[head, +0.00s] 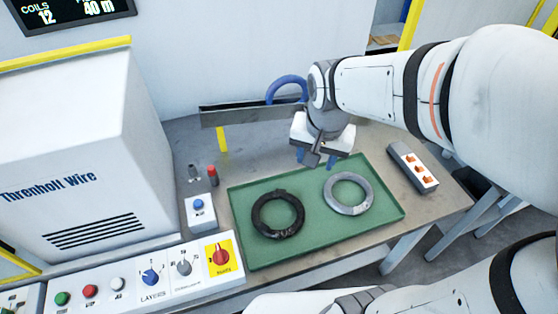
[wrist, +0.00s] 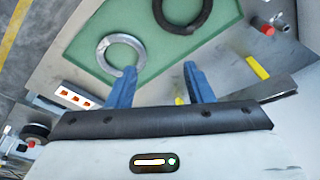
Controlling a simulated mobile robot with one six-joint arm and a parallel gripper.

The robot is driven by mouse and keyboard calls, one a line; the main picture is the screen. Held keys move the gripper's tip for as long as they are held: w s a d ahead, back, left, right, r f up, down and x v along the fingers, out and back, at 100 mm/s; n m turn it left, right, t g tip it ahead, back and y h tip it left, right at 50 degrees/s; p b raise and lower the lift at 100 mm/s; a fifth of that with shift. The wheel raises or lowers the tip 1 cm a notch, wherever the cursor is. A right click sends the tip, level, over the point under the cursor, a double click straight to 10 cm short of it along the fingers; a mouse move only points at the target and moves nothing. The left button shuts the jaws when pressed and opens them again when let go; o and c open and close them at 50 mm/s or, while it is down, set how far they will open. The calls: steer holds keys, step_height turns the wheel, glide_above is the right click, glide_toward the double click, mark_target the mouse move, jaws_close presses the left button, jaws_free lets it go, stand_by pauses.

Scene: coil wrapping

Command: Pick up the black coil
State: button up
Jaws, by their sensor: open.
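The black coil (head: 278,214) lies flat on the left half of a green tray (head: 243,255). In the wrist view the black coil (wrist: 183,12) is at the top edge and partly cut off. A grey coil (head: 348,193) lies on the right half of the tray; it also shows in the wrist view (wrist: 121,54). My gripper (head: 315,160) is above the back edge of the tray, behind and between the two coils. Its blue fingers (wrist: 160,85) are apart with nothing between them, and it touches neither coil.
A blue hooked tube (head: 287,85) and a metal rail (head: 240,116) stand behind the tray. A block with orange parts (head: 413,167) sits to the right. A control panel (head: 140,279) and a small blue-button box (head: 200,210) are at the left. A white machine housing (head: 85,150) rises at the far left.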

steer(key=w+a+f+m+g+b, duration=0.1)
steer(key=w+a+f+m+b, duration=0.15)
steer(key=w+a+f, duration=0.4)
steer(key=w+a+f+m+g+b, duration=0.1)
steer(key=w+a+f+m+b, duration=0.15)
steer(key=f, duration=0.75)
steer(key=m, duration=0.2)
glide_above(265, 196)
steer(key=d, duration=0.1)
step_height(265, 196, down, 4)
steer(key=shift+d+f, duration=0.1)
steer(key=shift+f, duration=0.15)
steer(key=f, duration=0.2)
steer(key=a+f, duration=0.1)
steer(key=f, duration=0.4)
steer(key=shift+a+f+p, duration=0.2)
steer(key=shift+f+p, duration=0.15)
jaws_close()
